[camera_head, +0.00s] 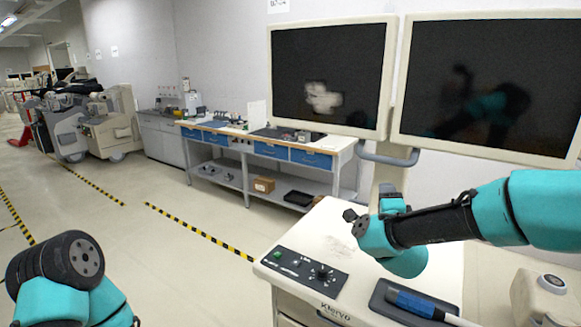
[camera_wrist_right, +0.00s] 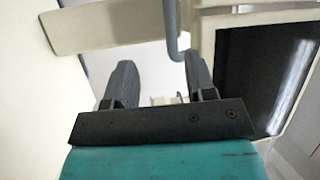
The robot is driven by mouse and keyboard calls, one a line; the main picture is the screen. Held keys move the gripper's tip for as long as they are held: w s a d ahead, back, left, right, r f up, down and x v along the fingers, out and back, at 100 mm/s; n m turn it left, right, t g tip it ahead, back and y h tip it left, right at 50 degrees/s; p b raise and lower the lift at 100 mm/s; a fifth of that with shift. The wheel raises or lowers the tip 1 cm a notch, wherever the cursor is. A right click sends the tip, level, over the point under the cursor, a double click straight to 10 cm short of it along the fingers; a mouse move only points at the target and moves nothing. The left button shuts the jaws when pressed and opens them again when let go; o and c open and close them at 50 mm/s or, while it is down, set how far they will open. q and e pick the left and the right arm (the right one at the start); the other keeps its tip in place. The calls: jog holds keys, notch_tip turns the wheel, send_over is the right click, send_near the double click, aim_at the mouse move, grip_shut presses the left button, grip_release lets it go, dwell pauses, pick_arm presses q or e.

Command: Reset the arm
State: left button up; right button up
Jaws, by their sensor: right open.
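My right arm comes in from the right in the head view, teal and black. Its gripper (camera_head: 355,219) is over the white top of the cart (camera_head: 330,232), below the two monitors. In the right wrist view the two grey fingers (camera_wrist_right: 160,78) are apart with nothing held between them. My left arm (camera_head: 62,275) shows only as a teal and black part at the lower left. The left gripper is out of the picture.
Two dark monitors (camera_head: 330,78) stand behind the cart top. A control panel (camera_head: 304,270) with a knob and a dark tray with a blue-handled tool (camera_head: 418,303) are on the cart. A workbench (camera_head: 270,150) stands behind. Open floor lies at left.

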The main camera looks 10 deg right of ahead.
jog(key=s+a+f+n+g+y, duration=0.45)
jog(key=a+f+n, duration=0.45)
jog(key=f, duration=0.4)
jog(key=s+a+f+n+g+y, duration=0.4)
jog(key=a+f+n, duration=0.3)
jog(key=a+f, duration=0.55)
jog(key=s+d+f+g, duration=0.3)
jog(key=s+d+f, duration=0.1)
jog(key=f, duration=0.5)
jog(key=s+d+f+n+g, duration=0.1)
jog(key=s+d+f+g, duration=0.2)
jog(key=s+f, duration=0.4)
jog(key=s+d+f+g, duration=0.4)
jog(key=s+d+f, duration=0.1)
jog(key=f, duration=0.6)
jog(key=shift+s+d+f+n, duration=0.2)
jog(key=shift+d+f+n, duration=0.05)
jog(key=shift+n, duration=0.15)
jog(key=shift+y, duration=0.25)
jog(key=shift+c, duration=0.5)
